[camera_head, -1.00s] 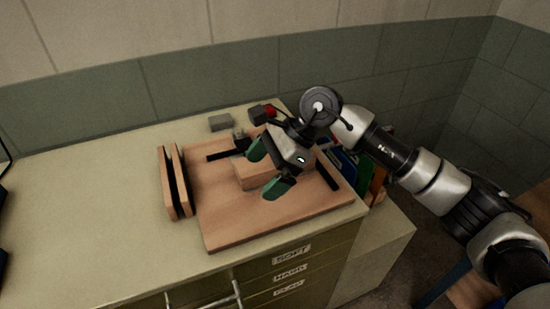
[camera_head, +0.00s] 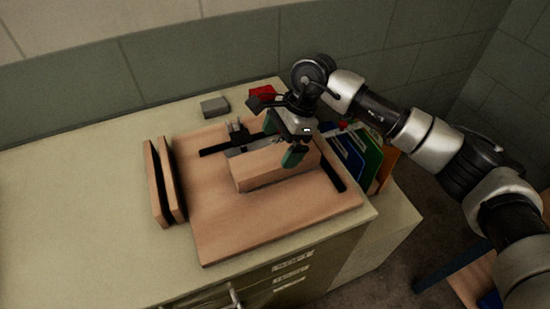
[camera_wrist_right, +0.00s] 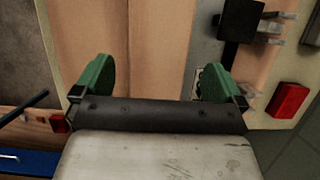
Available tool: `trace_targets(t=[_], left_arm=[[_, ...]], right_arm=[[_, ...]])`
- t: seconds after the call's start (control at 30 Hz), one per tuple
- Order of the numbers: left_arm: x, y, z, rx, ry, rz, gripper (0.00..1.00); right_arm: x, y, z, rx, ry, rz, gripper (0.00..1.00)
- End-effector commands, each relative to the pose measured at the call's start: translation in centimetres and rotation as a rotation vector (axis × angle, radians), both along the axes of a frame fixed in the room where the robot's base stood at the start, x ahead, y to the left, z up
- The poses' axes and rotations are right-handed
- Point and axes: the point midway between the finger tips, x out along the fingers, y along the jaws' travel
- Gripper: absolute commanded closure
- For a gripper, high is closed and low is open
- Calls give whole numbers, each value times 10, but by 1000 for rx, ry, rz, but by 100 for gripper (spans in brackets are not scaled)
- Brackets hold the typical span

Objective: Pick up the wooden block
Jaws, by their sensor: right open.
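The wooden block (camera_head: 262,170) is a pale rectangular piece lying on the wooden board (camera_head: 235,232) on the bench. My right gripper (camera_head: 282,140) has green fingers and is open. In the head view its fingers are over the far right part of the block, one finger behind it and one in front of its right end. In the right wrist view the open fingers (camera_wrist_right: 157,72) stand either side of a wooden surface that looks like the block (camera_wrist_right: 158,40). I cannot tell whether they touch it. My left gripper is not in view.
A metal clamp piece and dark strips (camera_head: 215,151) lie behind the block. Two upright wooden pieces (camera_head: 166,182) stand at the board's left. A grey block (camera_head: 215,106) and a red item (camera_head: 262,93) are at the back. Books (camera_head: 362,155) stand at the right. The bench's left is clear.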

Motion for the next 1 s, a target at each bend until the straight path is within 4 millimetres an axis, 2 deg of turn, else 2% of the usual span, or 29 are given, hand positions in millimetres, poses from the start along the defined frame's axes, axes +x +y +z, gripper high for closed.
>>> trace_targets(t=[0.2,0.33,0.63,1.0], left_arm=[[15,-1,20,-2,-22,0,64],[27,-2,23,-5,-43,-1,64],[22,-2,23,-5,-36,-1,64],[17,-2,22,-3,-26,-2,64]], right_arm=[[-6,5,-27,-2,7,1,0],[-8,11,-43,-1,4,1,0],[-8,13,-50,1,1,0,0],[-8,12,-50,1,1,0,55]])
